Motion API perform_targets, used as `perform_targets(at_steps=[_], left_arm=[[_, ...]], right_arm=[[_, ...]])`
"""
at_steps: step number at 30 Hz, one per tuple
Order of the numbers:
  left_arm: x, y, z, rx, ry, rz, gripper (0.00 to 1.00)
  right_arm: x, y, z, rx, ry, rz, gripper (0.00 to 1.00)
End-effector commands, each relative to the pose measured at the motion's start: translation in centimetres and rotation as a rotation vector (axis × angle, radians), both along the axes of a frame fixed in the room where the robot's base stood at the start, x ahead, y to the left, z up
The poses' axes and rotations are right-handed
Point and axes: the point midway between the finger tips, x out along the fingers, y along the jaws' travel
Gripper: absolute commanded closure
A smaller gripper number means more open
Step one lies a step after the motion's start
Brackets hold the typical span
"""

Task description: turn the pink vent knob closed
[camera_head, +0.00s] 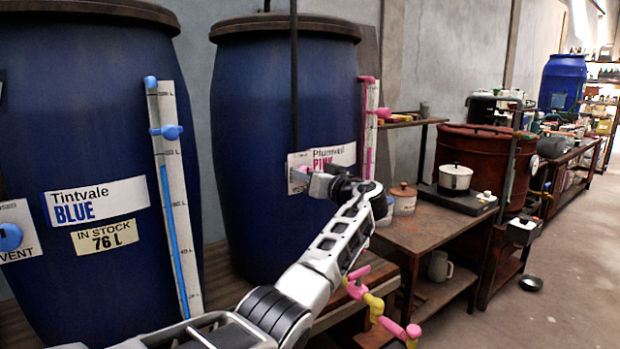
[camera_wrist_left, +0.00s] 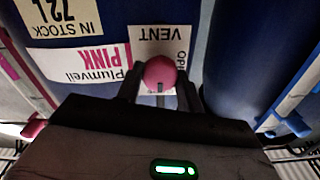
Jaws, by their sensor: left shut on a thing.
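The pink vent knob (camera_wrist_left: 160,74) shows in the left wrist view in front of the white VENT label (camera_wrist_left: 158,42) on the pink vat. My left gripper (camera_wrist_left: 161,92) is shut on the knob, with one dark finger on each side of it. In the head view the left gripper (camera_head: 318,180) reaches the front of the blue vat (camera_head: 265,110) labelled Plumveil PINK. The gripper and wrist hide most of the knob and part of the label there. My right gripper is not in view.
The Tintvale BLUE vat (camera_head: 85,120) stands to the left with a level gauge (camera_head: 172,190) and a blue vent knob (camera_head: 9,237). A pink and yellow tap (camera_head: 375,305) sits below my left arm. A bench (camera_head: 430,232) with a white pot (camera_head: 455,178) stands to the right.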

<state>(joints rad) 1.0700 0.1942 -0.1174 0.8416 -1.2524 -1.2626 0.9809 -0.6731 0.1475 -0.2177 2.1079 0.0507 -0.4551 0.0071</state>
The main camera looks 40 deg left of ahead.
Motion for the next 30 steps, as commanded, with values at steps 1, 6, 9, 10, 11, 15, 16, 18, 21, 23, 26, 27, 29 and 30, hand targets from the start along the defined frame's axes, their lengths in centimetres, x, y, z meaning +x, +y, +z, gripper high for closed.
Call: perform_targets(at_steps=[1, 6, 9, 10, 11, 15, 16, 18, 21, 23, 26, 27, 29, 30], left_arm=[[0.0, 0.0, 0.0, 0.002, 0.003, 0.000, 0.54], [0.0, 0.0, 0.0, 0.001, 0.002, 0.000, 0.41], [0.0, 0.0, 0.0, 0.001, 0.002, 0.000, 0.41], [0.0, 0.0, 0.0, 0.001, 0.001, 0.000, 0.41], [0.0, -0.1, 0.0, 0.001, 0.001, -0.001, 0.41], [-0.2, -1.0, -0.2, 0.001, 0.001, -0.003, 0.41], [-0.3, -1.4, -0.2, 0.001, 0.000, -0.003, 0.41], [-0.6, -2.6, -0.2, 0.000, -0.001, -0.005, 0.41], [-1.2, -4.8, -0.3, -0.001, -0.001, -0.006, 0.41], [-1.7, -6.3, -0.4, -0.001, -0.001, -0.006, 0.41], [-2.4, -8.7, -0.3, -0.002, -0.001, -0.006, 0.41], [-2.7, -9.6, -0.3, -0.001, -0.001, -0.005, 0.41], [-3.1, -10.9, -0.3, -0.001, 0.000, -0.004, 0.41], [-3.3, -11.6, -0.3, -0.001, 0.001, -0.004, 0.41]], right_arm=[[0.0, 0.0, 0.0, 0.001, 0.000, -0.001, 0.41], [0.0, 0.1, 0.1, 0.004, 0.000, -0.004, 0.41], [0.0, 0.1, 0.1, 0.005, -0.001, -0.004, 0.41], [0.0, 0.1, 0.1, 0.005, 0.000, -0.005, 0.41], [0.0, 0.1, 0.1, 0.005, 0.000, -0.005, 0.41], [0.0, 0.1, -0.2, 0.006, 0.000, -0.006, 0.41], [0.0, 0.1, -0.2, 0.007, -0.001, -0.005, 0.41], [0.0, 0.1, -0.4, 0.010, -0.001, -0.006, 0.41], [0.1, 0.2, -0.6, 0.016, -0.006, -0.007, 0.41], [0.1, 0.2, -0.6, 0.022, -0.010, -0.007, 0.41], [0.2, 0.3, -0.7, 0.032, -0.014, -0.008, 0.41], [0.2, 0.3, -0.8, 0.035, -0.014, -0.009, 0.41], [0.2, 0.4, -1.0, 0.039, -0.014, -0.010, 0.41], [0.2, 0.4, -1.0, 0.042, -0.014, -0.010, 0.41]])
